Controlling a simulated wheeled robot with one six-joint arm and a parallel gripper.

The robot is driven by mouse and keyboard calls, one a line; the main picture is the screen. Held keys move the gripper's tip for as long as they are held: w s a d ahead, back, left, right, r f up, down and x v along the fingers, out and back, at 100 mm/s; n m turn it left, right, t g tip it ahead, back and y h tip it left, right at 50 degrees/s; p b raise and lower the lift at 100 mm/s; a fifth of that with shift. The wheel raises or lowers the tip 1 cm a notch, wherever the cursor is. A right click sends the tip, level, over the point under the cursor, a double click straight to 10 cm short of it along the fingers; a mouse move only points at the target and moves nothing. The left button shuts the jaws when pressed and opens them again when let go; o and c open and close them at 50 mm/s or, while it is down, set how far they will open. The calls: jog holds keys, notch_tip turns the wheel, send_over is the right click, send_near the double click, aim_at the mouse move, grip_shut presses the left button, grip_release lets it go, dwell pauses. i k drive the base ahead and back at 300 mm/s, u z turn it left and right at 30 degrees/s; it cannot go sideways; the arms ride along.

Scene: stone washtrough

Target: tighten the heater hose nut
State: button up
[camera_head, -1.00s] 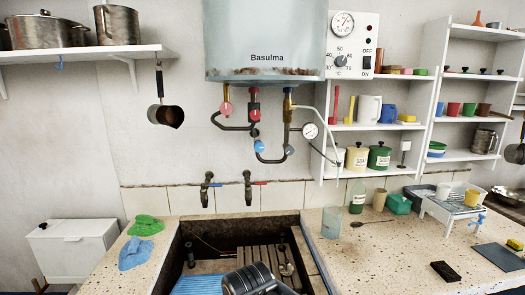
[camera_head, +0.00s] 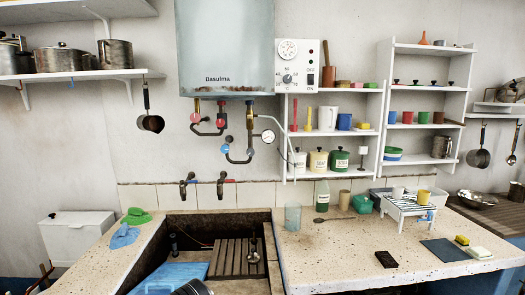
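The white water heater (camera_head: 224,50) marked Basulma hangs on the wall above the trough, with rust along its lower edge. Below it are dark pipes with brass fittings, red and blue valve knobs and a round pressure gauge (camera_head: 268,136). A brass fitting (camera_head: 250,108) joins the right pipe to the heater. A thin pale hose (camera_head: 283,137) runs from near it, curving right and down. The hose nut is too small to make out for certain. A dark ribbed part of my arm shows at the bottom edge; my gripper's fingers are not in view.
The stone trough (camera_head: 150,235) below holds a wooden slatted rack (camera_head: 235,258) and a blue item (camera_head: 180,272). Two wall taps (camera_head: 221,184) stick out above it. The right counter (camera_head: 330,245) carries a glass, bottle and small rack. A control box (camera_head: 297,65) and shelves stand right of the heater.

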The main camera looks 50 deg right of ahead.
aim_at(250, 152)
jog(key=z, duration=1.1)
jog(key=i, duration=0.2)
